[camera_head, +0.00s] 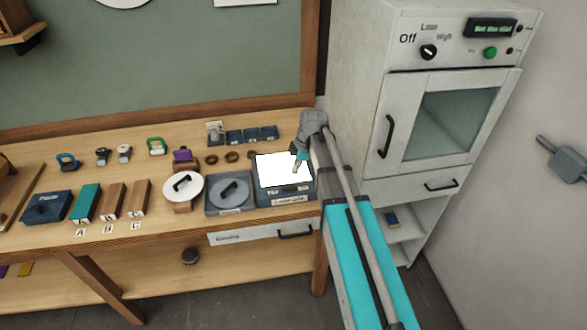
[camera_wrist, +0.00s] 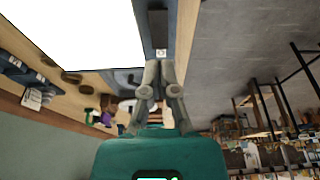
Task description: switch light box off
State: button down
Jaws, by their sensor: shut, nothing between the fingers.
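The light box (camera_head: 264,193) is a dark blue box on the bench with a glowing white top panel and a label on its front. In the wrist view its bright panel fills the upper left, and its blue rim (camera_wrist: 184,40) runs beside it. A small pale square (camera_wrist: 161,53) with a dark centre, which may be a switch, is on that rim just beyond my fingertips. My gripper (camera_head: 298,168) is shut and empty, over the right part of the panel. In the wrist view my gripper (camera_wrist: 161,68) points towards the pale square; I cannot tell if it touches.
A round-lidded dark tray (camera_head: 213,208) stands left of the light box. Small dark trays (camera_head: 252,134) and rings lie behind it. Lettered blocks (camera_head: 111,201) and several clamps are further left. A white oven-like cabinet (camera_head: 430,110) stands to the right. A drawer (camera_head: 262,235) is below the bench top.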

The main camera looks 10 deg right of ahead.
jog(key=p+v, duration=0.6)
jog(key=v, duration=0.1)
jog(key=shift+d, duration=0.4)
dwell(0.3)
jog(key=shift+w+a+r+y, duration=0.1)
jog(key=shift+a+y, duration=0.15)
jog(key=shift+a, duration=0.1)
jog(key=shift+w+a+r+y, duration=0.1)
jog(key=shift+a+y, duration=0.15)
jog(key=shift+a, duration=0.1)
jog(key=shift+f, duration=0.15)
jog(key=b, duration=1)
send_over(285, 186)
jog(key=d, duration=0.2)
jog(key=f, duration=0.9)
jog(key=shift+s+a+f, duration=0.1)
jog(key=shift+a+f, duration=0.15)
jog(key=shift+f, duration=0.05)
jog(key=shift+d+b+x, duration=0.15)
jog(key=shift+b+x, duration=0.7)
jog(key=shift+d+b+x, duration=0.15)
jog(key=shift+b+x, duration=0.65)
jog(key=shift+x, duration=0.05)
jog(key=shift+f, duration=0.15)
